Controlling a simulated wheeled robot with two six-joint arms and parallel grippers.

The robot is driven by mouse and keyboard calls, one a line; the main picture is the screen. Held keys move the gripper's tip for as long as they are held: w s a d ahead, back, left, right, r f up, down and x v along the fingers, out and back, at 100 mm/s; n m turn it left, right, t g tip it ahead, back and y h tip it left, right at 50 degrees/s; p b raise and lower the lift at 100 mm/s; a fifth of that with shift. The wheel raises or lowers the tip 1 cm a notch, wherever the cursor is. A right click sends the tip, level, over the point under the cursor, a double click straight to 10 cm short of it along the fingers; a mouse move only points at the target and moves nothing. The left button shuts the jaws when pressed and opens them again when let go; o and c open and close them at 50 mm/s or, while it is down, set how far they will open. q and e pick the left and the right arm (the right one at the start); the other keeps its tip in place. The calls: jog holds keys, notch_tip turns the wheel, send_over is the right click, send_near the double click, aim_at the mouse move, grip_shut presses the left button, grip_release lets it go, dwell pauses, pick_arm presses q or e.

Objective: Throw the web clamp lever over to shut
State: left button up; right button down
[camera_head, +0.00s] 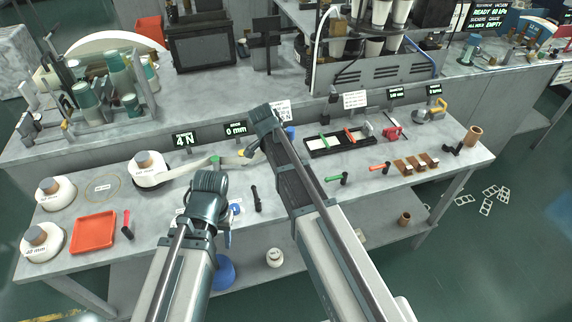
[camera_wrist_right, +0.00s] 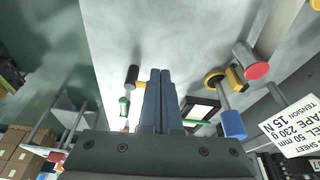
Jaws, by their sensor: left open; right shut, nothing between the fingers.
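A pale web strip (camera_head: 200,171) runs right from a white roll (camera_head: 148,169) to small green and yellow parts on the bench. My right gripper (camera_head: 252,146) is shut and empty above the yellow part; its closed fingers show in the right wrist view (camera_wrist_right: 160,90). In that view a grey rod with a red round end (camera_wrist_right: 256,70) and a blue-ended part with a yellow ring (camera_wrist_right: 233,122) stand right of the fingers, apart from them. I cannot tell which part is the clamp lever. My left gripper (camera_head: 226,226) is open near the bench front, its fingers partly hidden.
A red tray (camera_head: 94,232) lies at the front left. A black rack (camera_head: 340,143) and green- and orange-handled tools (camera_head: 338,179) lie right of my right arm. Displays and a paper sign (camera_head: 354,99) line the back edge. A black-handled tool (camera_head: 256,198) lies between my arms.

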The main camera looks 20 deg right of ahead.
jog(key=p+v, duration=0.6)
jog(key=v, duration=0.1)
jog(key=shift+a+r+p, duration=0.2)
jog(key=shift+r+p, duration=0.15)
jog(key=s+a+f+n+y, duration=0.1)
jog(key=s+a+n, duration=0.3)
jog(key=s+n, duration=0.6)
jog(key=s+a+f+n+y+b, duration=0.1)
jog(key=s+a+n, duration=0.4)
jog(key=s+n, duration=0.5)
jog(key=shift+s+a+f+g+b, duration=0.25)
jog(key=shift+s+a+g+b, duration=0.1)
jog(key=shift+s, duration=0.15)
jog(key=shift+a, duration=0.1)
